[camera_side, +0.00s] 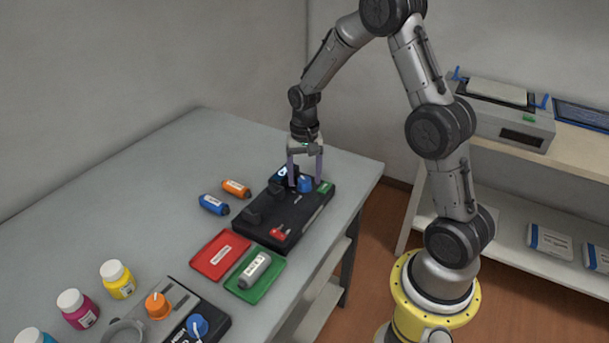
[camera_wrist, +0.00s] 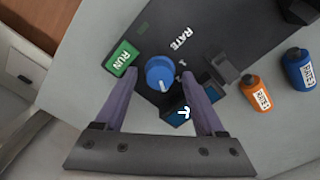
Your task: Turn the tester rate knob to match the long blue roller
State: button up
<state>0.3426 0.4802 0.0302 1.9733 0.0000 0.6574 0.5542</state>
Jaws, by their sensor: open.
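The black tester (camera_side: 268,220) lies near the table's right edge. Its blue rate knob (camera_wrist: 160,73) has a white pointer line and sits beside the RATE label. The knob also shows in the side view (camera_side: 305,184). My gripper (camera_wrist: 163,92) is open, pointing down over the tester's far end, with its purple fingers on either side of the knob and apart from it. A blue roller (camera_side: 213,205) and a shorter-looking orange roller (camera_side: 236,188) lie left of the tester. In the wrist view the blue roller (camera_wrist: 298,68) and orange roller (camera_wrist: 256,93) carry labels too small to read surely.
A green RUN button (camera_wrist: 122,58) and a small dark display (camera_wrist: 176,110) flank the knob. A red tray (camera_side: 221,254) and a green tray (camera_side: 239,285) holding a grey roller (camera_side: 254,270) lie in front. Bottles and another device (camera_side: 175,312) stand nearer. The table's back left is clear.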

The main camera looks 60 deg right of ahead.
grip_shut()
dwell(0.4)
jog(key=n, duration=0.4)
jog(key=shift+n, duration=0.3)
jog(key=shift+r+n, duration=0.1)
jog(key=shift+n, duration=1.9)
grip_release()
